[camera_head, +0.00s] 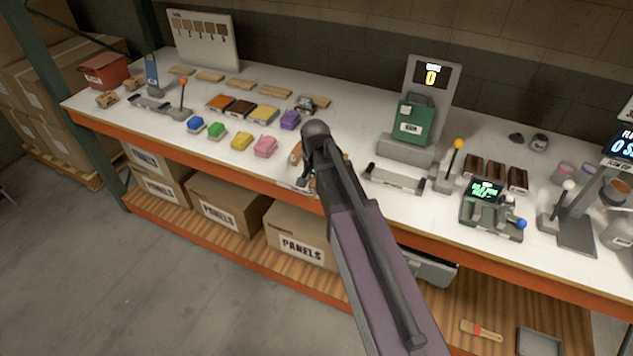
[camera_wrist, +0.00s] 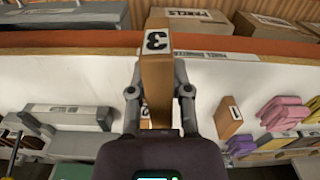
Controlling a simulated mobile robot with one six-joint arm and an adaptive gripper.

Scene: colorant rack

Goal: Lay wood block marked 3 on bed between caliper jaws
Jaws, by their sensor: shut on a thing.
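The wood block marked 3 (camera_wrist: 157,68) is held upright between the two fingers of my gripper (camera_wrist: 158,95) in the wrist view, its "3" label at the top. In the head view my gripper (camera_head: 305,180) is low over the bench's front edge and my arm hides most of the block. A long grey bed with raised ends (camera_head: 395,179), which looks like the caliper, lies to the right of my gripper. The block is apart from it. A grey labelled body (camera_wrist: 70,114), seemingly the same device, shows at left in the wrist view.
A wood block marked 1 (camera_wrist: 228,117) stands close beside my gripper. A yellow-knobbed lever (camera_head: 447,170) stands right of the grey bed, and a green machine (camera_head: 412,122) behind it. Coloured blocks, such as a pink one (camera_head: 265,147), lie to the left.

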